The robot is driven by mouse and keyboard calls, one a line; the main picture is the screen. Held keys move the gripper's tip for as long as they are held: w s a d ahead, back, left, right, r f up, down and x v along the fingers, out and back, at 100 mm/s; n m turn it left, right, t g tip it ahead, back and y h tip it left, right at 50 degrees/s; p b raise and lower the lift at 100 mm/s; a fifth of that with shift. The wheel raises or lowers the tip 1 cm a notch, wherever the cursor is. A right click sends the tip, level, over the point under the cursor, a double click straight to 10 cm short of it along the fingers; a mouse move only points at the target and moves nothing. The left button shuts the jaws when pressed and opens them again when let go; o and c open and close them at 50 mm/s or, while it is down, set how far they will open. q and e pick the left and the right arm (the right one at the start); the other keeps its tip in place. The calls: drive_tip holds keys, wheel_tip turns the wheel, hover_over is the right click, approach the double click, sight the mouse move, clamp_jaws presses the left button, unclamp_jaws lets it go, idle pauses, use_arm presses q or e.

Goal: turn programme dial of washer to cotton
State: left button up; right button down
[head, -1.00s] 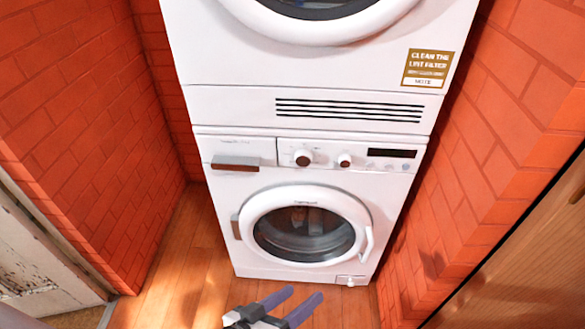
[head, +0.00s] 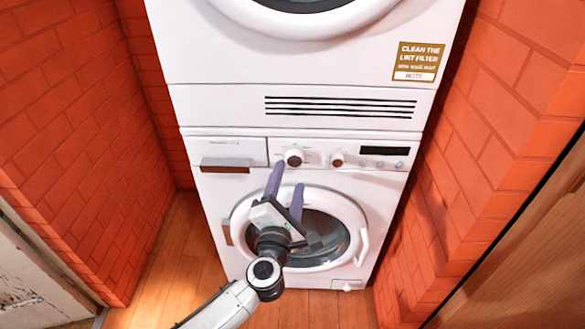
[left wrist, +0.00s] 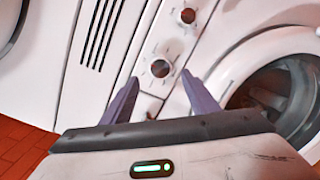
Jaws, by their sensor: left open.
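The white washer (head: 215,180) stands under a stacked white machine. Its control panel has a larger round dial (head: 293,157) and a smaller knob (head: 337,159) to the right of it. The larger dial also shows in the left wrist view (left wrist: 160,68), beyond and between my fingertips; the smaller knob (left wrist: 188,15) is above it there. The dial's markings are too small to read. My left gripper (head: 288,175) is open and empty, its purple fingers pointing at the panel just below the larger dial, apart from it. My right gripper is not in view.
The washer's round door (head: 360,215) is shut, behind my left gripper. A drawer with a brown-grey handle (head: 225,166) is left of the dial. Brick walls (head: 70,150) flank the machines closely. A wooden panel (head: 530,270) is at right.

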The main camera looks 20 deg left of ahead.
sight(294, 162)
use_arm(q)
drive_tip(key=w, duration=0.4)
drive_tip(key=shift+w+a+b, duration=0.15)
drive_tip(key=shift+a+b, duration=0.15)
drive_tip(key=shift+w+a, duration=0.15)
drive_tip(key=shift+w, duration=0.4)
